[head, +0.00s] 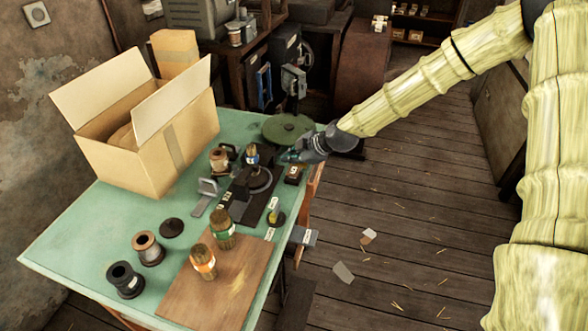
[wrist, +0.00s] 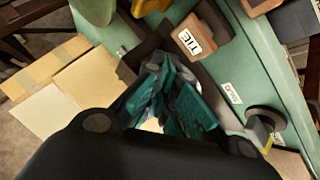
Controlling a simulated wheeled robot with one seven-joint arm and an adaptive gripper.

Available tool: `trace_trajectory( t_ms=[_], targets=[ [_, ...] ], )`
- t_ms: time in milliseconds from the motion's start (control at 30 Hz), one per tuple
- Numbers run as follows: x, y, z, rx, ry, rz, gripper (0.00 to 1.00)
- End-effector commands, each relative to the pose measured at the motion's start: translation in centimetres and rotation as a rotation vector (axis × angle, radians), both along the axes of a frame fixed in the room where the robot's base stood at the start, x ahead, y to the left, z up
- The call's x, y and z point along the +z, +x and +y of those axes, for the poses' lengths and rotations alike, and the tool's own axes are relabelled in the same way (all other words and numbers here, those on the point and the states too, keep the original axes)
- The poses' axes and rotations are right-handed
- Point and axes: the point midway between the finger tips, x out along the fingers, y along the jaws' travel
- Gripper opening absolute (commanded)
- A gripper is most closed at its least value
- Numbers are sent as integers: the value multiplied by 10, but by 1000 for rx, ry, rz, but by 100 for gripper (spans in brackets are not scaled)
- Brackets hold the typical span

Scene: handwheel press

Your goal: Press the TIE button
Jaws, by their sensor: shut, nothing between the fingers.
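The TIE button is a brown block with a white label reading TIE, upside down in the wrist view (wrist: 205,38). In the head view it is a small dark block with a white label (head: 294,174) at the table's right edge, beside the handwheel press (head: 262,180). My gripper (head: 288,157) is just behind and above the block in the head view. In the wrist view its teal fingers (wrist: 172,100) are shut and empty, below the label in the picture. I see a gap in the picture between fingers and label, but cannot tell the exact height.
A yellow-and-black knob (head: 276,217) stands nearer the front. Open floor lies to the right.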

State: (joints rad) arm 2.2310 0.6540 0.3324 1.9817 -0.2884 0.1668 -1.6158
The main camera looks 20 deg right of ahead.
Motion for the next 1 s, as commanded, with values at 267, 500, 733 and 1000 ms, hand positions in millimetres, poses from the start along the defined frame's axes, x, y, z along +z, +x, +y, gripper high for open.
trace_trajectory(
  t_ms=[267,500,733,1000],
  targets=[
    [23,0,0,1,-1,0,0],
    [35,0,0,1,0,1,0],
    [35,0,0,0,1,1,0],
    [34,0,0,0,1,1,0]
  ],
)
